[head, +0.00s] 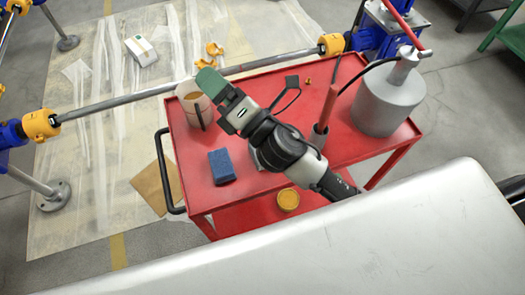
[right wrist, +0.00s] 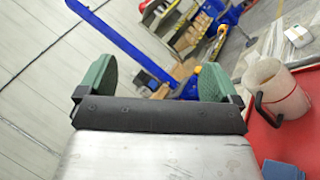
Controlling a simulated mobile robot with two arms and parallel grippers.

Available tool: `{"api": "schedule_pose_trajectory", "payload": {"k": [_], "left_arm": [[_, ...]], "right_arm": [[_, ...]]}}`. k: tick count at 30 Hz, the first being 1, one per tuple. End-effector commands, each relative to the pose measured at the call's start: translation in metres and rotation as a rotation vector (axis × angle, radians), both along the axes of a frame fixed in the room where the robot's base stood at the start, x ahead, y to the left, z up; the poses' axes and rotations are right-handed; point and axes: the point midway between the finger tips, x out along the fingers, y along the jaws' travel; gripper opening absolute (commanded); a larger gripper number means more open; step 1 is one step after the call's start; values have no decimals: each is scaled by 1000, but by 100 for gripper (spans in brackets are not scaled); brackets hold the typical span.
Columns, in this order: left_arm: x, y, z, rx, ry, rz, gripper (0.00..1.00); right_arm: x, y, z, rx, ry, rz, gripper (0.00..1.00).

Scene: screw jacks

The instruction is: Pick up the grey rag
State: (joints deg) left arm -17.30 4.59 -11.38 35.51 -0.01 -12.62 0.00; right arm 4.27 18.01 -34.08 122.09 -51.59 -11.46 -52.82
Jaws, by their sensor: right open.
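I cannot make out the grey rag for certain. A pale grey patch (head: 257,160) shows on the red cart, mostly hidden under my right arm, and I cannot tell what it is. My right gripper (head: 211,84), with green fingertips, is above the cart's far left part, by the beige pitcher (head: 190,92). In the right wrist view the gripper (right wrist: 154,84) is open, its two green fingers wide apart with nothing between them. My left gripper is not in view.
The red cart (head: 340,145) carries a blue sponge (head: 221,166), a large grey canister (head: 388,103) and a small dark square item (head: 292,81). A metal bar (head: 130,98) runs behind it. A yellow-lidded tin (head: 288,199) sits lower. A pale metal surface (head: 300,240) fills the front.

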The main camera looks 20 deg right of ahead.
Motion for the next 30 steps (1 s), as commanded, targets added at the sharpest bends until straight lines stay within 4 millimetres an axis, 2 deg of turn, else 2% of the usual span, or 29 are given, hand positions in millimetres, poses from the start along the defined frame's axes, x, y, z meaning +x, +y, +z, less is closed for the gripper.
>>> {"api": "schedule_pose_trajectory", "payload": {"k": [1,2,4,6,8,10,12,14,15,17,18,21,24,30], "left_arm": [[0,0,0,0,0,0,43],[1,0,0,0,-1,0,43],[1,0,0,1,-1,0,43],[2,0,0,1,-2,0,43],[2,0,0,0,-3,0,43],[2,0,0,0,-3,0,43],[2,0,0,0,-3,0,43],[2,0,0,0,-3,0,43],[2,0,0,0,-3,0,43],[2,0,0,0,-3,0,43],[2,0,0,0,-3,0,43],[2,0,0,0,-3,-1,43],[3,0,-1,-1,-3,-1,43],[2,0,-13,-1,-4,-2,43]], "right_arm": [[-6,28,11,-190,-202,85,94],[-13,44,13,-307,-328,136,94],[-30,76,5,-580,-625,259,94],[-46,98,-18,-848,-921,390,94],[-54,104,-48,-1069,-1169,518,94],[-56,96,-87,-1313,-1443,690,94],[-47,73,-124,-1527,-1679,893,94],[-34,44,-148,-1676,-1840,1083,94],[-25,24,-160,-1755,-1922,1213,94],[-11,-7,-171,-1845,-2009,1407,94],[-3,-26,-174,1847,2004,-1494,94],[13,-62,-176,1697,1823,-1541,94],[20,-80,-177,1620,1732,-1569,94],[20,-85,-201,1598,1711,-1579,94]]}}
